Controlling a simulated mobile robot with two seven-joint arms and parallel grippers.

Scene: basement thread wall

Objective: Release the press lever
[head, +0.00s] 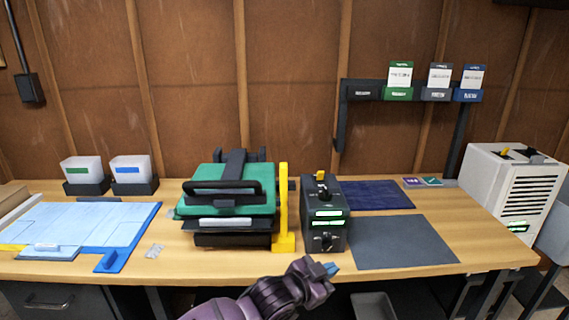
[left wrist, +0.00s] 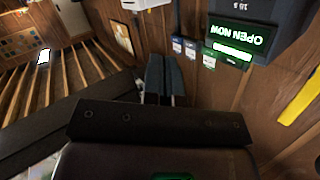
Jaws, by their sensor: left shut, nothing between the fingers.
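The press (head: 226,228) stands on the workbench, with a green top plate and a black body. Its black lever handle (head: 215,187) is a bar across the front of the green top, lying low over it. My left gripper (head: 332,268) is at the bench's front edge, to the right of the press and clear of the handle. Its fingers are shut and empty; they also show in the left wrist view (left wrist: 165,77). My right gripper is out of view.
A yellow upright (head: 284,205) stands between press and control box. A blue-edged board (head: 85,225) lies at left, with two white bins (head: 130,168) behind. A grey mat (head: 403,242) lies at right, near a white slatted machine (head: 512,190). The air before the press is free.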

